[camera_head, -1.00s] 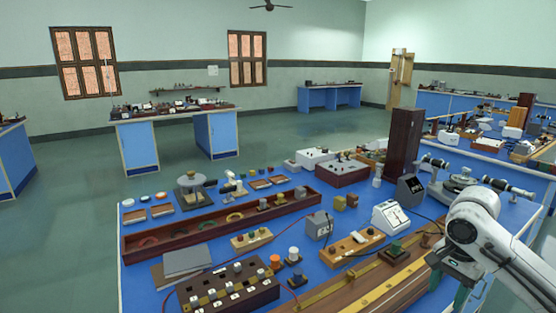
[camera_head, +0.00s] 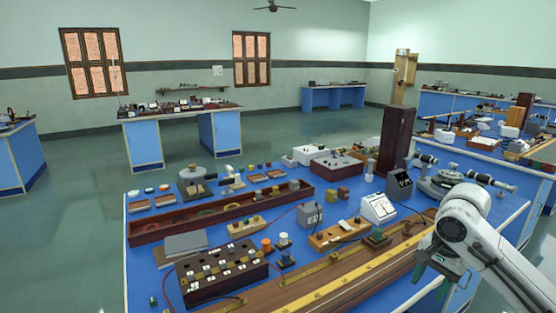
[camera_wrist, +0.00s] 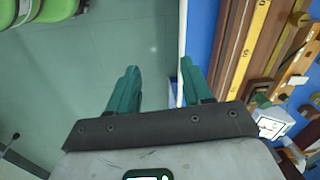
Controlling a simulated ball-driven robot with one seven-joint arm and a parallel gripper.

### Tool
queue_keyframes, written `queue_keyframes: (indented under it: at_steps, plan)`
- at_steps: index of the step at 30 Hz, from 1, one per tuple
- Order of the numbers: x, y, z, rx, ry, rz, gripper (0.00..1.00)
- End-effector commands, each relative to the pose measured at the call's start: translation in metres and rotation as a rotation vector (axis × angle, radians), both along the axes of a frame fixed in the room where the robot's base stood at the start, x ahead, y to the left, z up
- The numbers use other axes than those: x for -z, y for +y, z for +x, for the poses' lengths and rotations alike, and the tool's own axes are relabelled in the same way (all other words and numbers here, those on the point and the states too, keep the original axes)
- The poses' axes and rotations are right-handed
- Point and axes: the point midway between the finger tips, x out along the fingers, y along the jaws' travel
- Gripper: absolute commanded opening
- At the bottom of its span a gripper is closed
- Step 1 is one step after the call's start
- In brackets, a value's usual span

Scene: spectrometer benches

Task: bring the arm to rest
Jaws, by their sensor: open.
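My arm reaches in from the right of the head view, white with a dark wrist. My gripper (camera_head: 447,272) hangs over the right front edge of the blue bench (camera_head: 485,232). In the wrist view its two green fingers (camera_wrist: 155,92) are spread apart with nothing between them. Below the fingers are the green-grey floor and the pale edge of the bench.
The bench holds a long wooden rail (camera_head: 340,282), a dark red tray (camera_head: 220,214), a terminal box (camera_head: 222,270), a white meter (camera_head: 378,208) and a spectrometer (camera_head: 440,183). A tall dark box (camera_head: 396,140) stands behind. A green rounded object (camera_wrist: 50,10) shows at the wrist view's upper left.

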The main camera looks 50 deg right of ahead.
Motion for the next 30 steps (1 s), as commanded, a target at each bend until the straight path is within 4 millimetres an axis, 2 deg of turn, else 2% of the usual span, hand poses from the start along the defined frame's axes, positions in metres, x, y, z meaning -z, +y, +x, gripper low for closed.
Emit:
queue_keyframes:
  at_steps: [8,11,14,18,21,26,30]
  plan:
    - [-0.008,0.027,0.067,-0.177,-0.129,-0.025,0.50]
    - [-0.011,0.044,0.097,-0.261,-0.192,-0.035,0.50]
    - [-0.013,0.070,0.132,-0.368,-0.271,-0.046,0.50]
    - [-0.011,0.116,0.178,-0.522,-0.384,-0.058,0.50]
    - [-0.004,0.150,0.200,-0.619,-0.446,-0.064,0.50]
    - [0.016,0.205,0.219,-0.760,-0.508,-0.067,0.50]
    - [0.044,0.251,0.218,-0.877,-0.521,-0.065,0.50]
